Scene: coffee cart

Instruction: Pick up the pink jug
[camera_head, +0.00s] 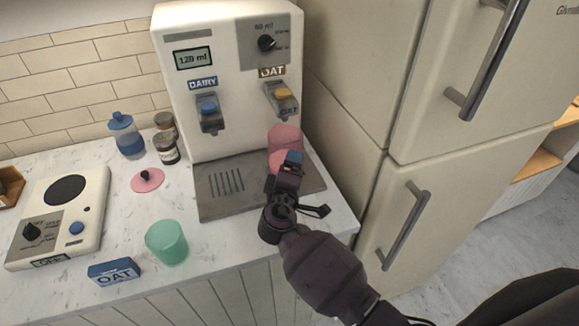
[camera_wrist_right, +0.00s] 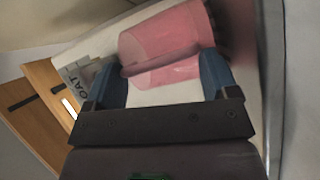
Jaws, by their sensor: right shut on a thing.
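The pink jug (camera_head: 285,138) stands on the right part of the drip tray of the white dispenser, below the OAT outlet. In the head view my right gripper (camera_head: 291,160) reaches it from the front and hides part of it. In the right wrist view the pink jug (camera_wrist_right: 168,36) lies between and beyond the blue fingertips of my right gripper (camera_wrist_right: 165,80). The gripper is shut on the jug. My left gripper is not in view.
The white dispenser (camera_head: 228,40) stands behind the drip tray (camera_head: 222,205). A fridge (camera_head: 345,120) stands close on the right.

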